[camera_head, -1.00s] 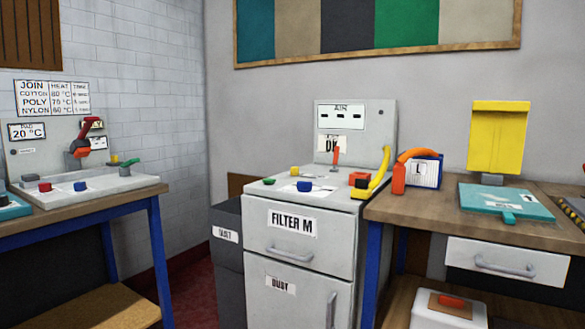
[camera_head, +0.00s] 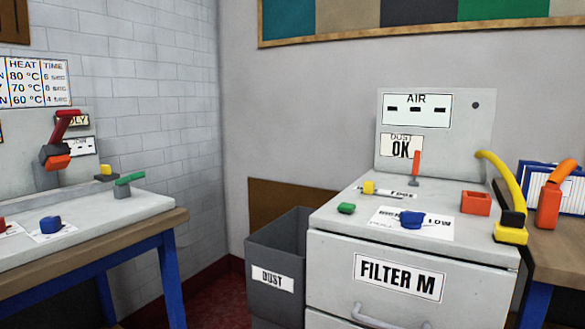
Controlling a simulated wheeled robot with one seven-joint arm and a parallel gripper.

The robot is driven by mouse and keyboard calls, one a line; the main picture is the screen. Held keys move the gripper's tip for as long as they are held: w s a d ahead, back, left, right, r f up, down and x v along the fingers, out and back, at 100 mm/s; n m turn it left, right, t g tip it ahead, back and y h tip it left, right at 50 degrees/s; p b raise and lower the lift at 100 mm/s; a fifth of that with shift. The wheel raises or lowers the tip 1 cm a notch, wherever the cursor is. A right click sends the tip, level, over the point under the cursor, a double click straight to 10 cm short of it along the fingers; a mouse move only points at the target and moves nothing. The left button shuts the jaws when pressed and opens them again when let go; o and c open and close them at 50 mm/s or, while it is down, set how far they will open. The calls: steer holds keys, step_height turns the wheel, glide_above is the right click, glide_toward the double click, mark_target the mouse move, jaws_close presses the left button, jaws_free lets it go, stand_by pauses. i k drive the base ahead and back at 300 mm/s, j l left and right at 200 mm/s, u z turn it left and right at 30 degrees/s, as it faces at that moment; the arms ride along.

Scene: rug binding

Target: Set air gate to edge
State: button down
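The filter cabinet (camera_head: 335,278), labelled FILTER M, stands right of centre. On its top a small yellow knob (camera_head: 368,187) sits at the left end of a strip whose label (camera_head: 402,195) seems to read EDGE. A red upright lever (camera_head: 416,166) stands behind that strip. Which of these is the air gate I cannot tell. The back panel has an AIR display (camera_head: 417,110) with three dashes and a DUST OK sign (camera_head: 401,146). A blue knob (camera_head: 412,220) sits on a plate marked LOW. My gripper is not in view.
A bench (camera_head: 170,225) with a press is at left, with a floor gap between.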

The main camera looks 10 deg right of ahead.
mark_target(368, 186)
steer(key=i+j+u, duration=0.1)
steer(key=i, duration=0.3)
steer(key=i+j+u, duration=0.1)
steer(key=i+j, duration=0.3)
steer(key=i, duration=0.35)
steer(key=u, duration=0.05)
